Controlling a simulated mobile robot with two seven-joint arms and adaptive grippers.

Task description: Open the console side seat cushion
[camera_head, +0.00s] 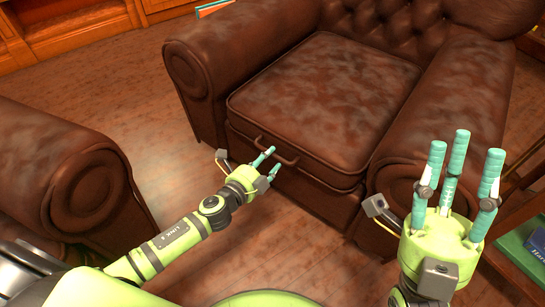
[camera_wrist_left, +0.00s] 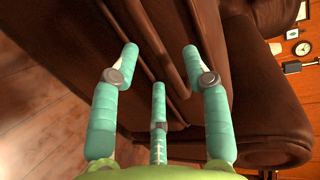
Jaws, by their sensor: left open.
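The brown leather seat cushion (camera_head: 325,92) lies flat in the armchair, closed down on its base. A curved handle (camera_head: 287,159) sticks out from its front edge. My left gripper (camera_head: 270,160) is open at the handle, its fingertips close beside it; I cannot tell whether they touch. In the left wrist view my left gripper (camera_wrist_left: 160,52) has its fingers spread, with brown leather edges running between and behind them. My right gripper (camera_head: 462,150) is open and empty, fingers pointing up, in front of the chair's right armrest.
The chair's left armrest (camera_head: 197,75) and right armrest (camera_head: 450,120) flank the cushion. Another brown leather seat (camera_head: 75,175) stands at the left. A wooden shelf with a green book (camera_head: 525,245) is at the right edge. The wooden floor (camera_head: 300,245) in front is clear.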

